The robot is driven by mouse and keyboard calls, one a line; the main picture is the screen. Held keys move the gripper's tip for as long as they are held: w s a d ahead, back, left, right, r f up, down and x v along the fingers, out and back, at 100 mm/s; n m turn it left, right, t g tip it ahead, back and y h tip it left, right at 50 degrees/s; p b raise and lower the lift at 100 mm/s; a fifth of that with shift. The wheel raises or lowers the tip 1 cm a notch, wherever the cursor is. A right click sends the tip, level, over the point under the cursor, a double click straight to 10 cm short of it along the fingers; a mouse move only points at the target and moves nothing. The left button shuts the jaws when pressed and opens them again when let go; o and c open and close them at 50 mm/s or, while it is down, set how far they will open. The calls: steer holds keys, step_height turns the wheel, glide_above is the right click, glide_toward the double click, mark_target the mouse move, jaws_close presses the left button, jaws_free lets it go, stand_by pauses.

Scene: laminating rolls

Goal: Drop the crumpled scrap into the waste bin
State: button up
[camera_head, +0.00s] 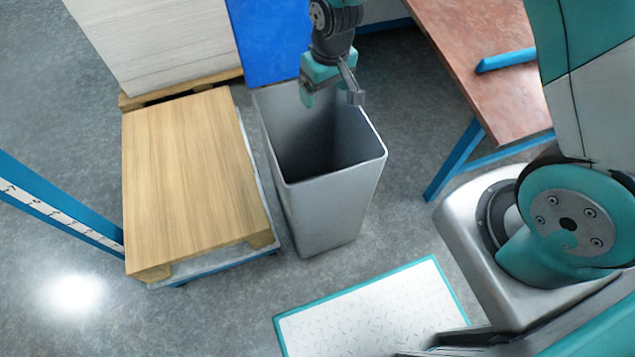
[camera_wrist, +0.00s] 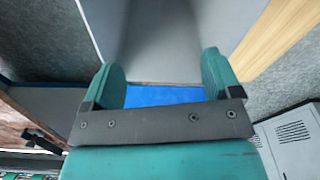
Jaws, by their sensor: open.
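The waste bin (camera_head: 332,212) is a tall grey open-topped box standing upright on the floor in the middle of the head view. My gripper (camera_head: 331,97) is above the far part of its mouth, with its fingers spread apart and nothing visible between them. In the wrist view my gripper (camera_wrist: 162,78) shows two teal fingers set wide with an empty gap. Grey bin wall (camera_wrist: 125,40) shows beyond the fingers. I see no crumpled scrap in either view. The bin's inside is shaded and its bottom cannot be made out.
A wooden board (camera_head: 190,180) on a low cart stands close left of the bin. A pale stack (camera_head: 155,45) on a pallet and a blue panel (camera_head: 270,40) are behind. A reddish-brown table (camera_head: 480,65) stands right. A white mat (camera_head: 375,315) with teal edging lies in front.

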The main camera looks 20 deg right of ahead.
step_height(320, 180, up, 10)
steer(key=s+p, duration=0.1)
steer(key=shift+d+f+p, duration=0.15)
steer(key=shift+d+p, duration=0.05)
steer(key=shift+p, duration=0.1)
steer(key=shift+s, duration=0.1)
